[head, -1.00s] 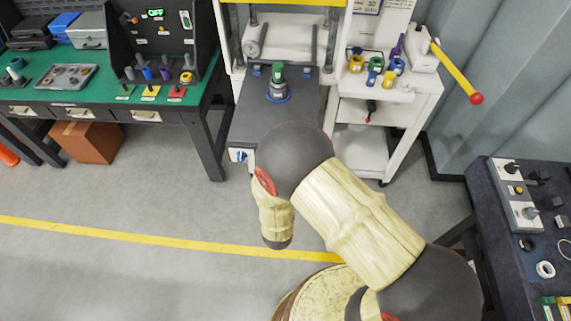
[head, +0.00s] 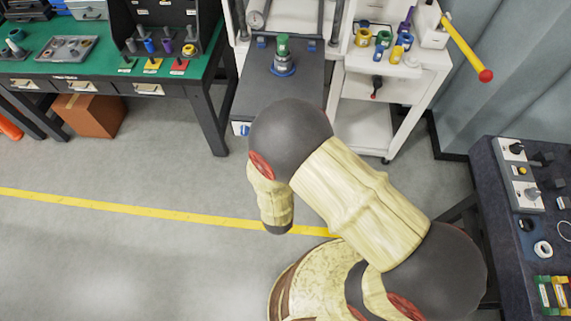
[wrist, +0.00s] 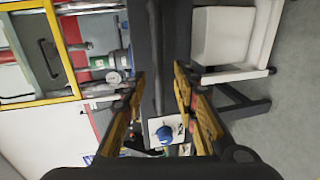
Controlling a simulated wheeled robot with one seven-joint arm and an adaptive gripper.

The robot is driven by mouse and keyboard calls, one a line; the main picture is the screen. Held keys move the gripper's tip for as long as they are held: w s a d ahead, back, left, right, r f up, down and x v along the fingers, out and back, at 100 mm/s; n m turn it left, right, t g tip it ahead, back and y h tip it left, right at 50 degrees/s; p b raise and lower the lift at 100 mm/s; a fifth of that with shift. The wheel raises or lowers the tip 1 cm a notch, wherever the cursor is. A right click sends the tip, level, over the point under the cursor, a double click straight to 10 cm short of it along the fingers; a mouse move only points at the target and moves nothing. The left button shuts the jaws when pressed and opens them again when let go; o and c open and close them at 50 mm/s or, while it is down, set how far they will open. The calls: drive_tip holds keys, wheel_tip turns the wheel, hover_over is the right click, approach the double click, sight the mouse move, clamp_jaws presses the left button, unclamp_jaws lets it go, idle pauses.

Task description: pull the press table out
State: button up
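The press table (head: 303,90) is a dark grey slab at the upper middle of the head view, reaching forward from the white press. A white plate with a blue knob (head: 241,128) is on its front left; my arm covers part of its front. In the wrist view the table is a dark band (wrist: 168,50) running up the middle, with the blue knob (wrist: 166,133) on its white plate low between my fingers. My gripper (wrist: 158,82) is open, with yellow fingers on either side of the dark band. I cannot tell whether they touch it. The head view hides the gripper.
A green-topped part (head: 282,52) stands on the table. A green workbench (head: 105,72) is at left, a white cart (head: 385,95) with a yellow lever (head: 465,50) at right, and a dark bench (head: 520,230) at lower right. The floor left of my arm is clear.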

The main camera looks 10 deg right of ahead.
drive_tip(key=v, duration=0.8)
drive_tip(key=shift+s, duration=0.2)
